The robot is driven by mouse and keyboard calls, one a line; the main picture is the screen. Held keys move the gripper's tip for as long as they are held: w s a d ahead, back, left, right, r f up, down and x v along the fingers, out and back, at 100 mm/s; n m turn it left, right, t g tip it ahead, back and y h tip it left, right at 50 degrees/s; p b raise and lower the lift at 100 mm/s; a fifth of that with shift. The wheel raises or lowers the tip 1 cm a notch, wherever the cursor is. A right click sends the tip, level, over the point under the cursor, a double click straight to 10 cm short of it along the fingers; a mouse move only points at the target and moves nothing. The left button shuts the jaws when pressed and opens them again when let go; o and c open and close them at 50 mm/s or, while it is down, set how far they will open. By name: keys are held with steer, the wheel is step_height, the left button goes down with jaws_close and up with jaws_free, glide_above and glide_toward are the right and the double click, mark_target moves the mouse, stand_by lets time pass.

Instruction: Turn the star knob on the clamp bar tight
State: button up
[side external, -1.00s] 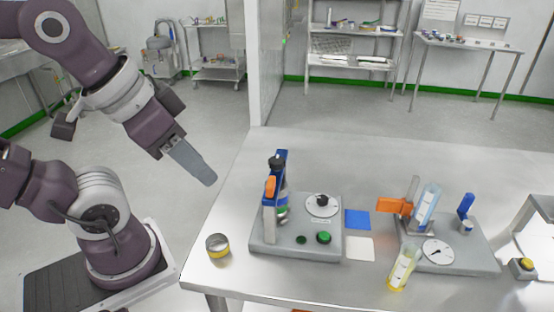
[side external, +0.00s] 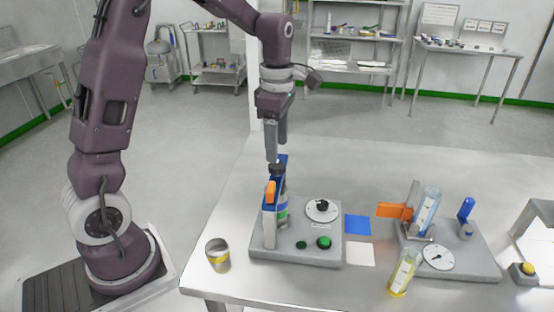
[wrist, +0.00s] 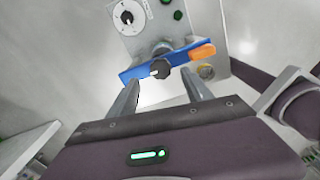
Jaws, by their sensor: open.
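The black star knob (side external: 277,165) sits on top of the blue clamp bar (side external: 282,183), above the left side of a grey base plate. The wrist view shows the knob (wrist: 160,70) from above, with a white mark on its edge. The blue bar (wrist: 137,70) runs slantwise under it, with an orange handle (wrist: 203,52) at its right end. My gripper (side external: 273,156) points down over the knob, its fingertips close to knob height. In the wrist view my open fingers (wrist: 161,82) stand one on each side of the knob, apart from it.
The grey base (side external: 294,256) also carries a white dial (side external: 335,212) and a green button (side external: 323,242). A yellow-banded tin (side external: 218,255) stands at left. A second station with tubes (side external: 480,262) is at right. The table behind is clear.

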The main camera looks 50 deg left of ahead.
mark_target(277, 165)
step_height(277, 165, down, 5)
steer(key=shift+f, duration=0.1)
jaws_close()
